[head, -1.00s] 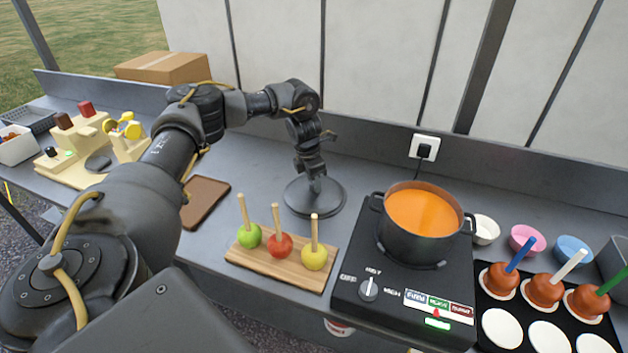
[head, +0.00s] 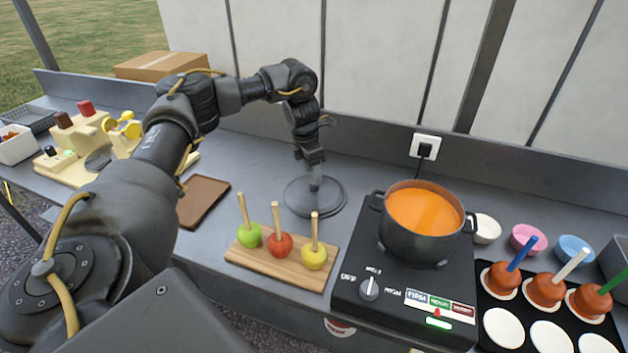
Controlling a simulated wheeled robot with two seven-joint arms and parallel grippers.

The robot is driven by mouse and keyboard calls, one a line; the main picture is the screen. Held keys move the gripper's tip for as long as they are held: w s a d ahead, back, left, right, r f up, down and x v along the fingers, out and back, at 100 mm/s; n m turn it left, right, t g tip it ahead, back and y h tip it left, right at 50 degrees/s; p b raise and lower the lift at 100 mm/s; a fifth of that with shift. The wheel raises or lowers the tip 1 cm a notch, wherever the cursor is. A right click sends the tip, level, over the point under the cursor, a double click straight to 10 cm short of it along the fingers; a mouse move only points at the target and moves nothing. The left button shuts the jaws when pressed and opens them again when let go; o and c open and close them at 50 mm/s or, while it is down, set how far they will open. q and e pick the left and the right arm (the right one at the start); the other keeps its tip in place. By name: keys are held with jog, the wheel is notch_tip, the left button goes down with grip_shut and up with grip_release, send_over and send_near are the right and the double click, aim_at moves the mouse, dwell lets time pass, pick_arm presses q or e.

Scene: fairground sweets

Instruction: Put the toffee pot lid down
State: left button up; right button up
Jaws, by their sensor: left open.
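The dark round toffee pot lid (head: 300,200) lies flat on the grey counter, left of the hob. Its upright knob shows in the middle. My left gripper (head: 314,161) points down just above the knob and is open. The fingertips are small and dark, so I cannot tell how large the gap to the knob is. The black toffee pot (head: 425,243) stands uncovered on the hob (head: 350,300), full of orange toffee. My right gripper is not in view.
A wooden board (head: 270,268) with three apples on sticks stands in front of the lid. A brown tray (head: 203,203) lies to its left. Bowls (head: 524,238) and a black tray (head: 505,285) with dipped apples are right of the hob. A wall closes the back.

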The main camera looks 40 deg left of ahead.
aim_at(309, 191)
pick_arm(q)
notch_tip(309, 191, up, 8)
jog(key=s+p, duration=0.1)
jog(key=shift+a+f, duration=0.15)
jog(key=shift+a, duration=0.1)
jog(key=shift+s, duration=0.1)
dwell(0.4)
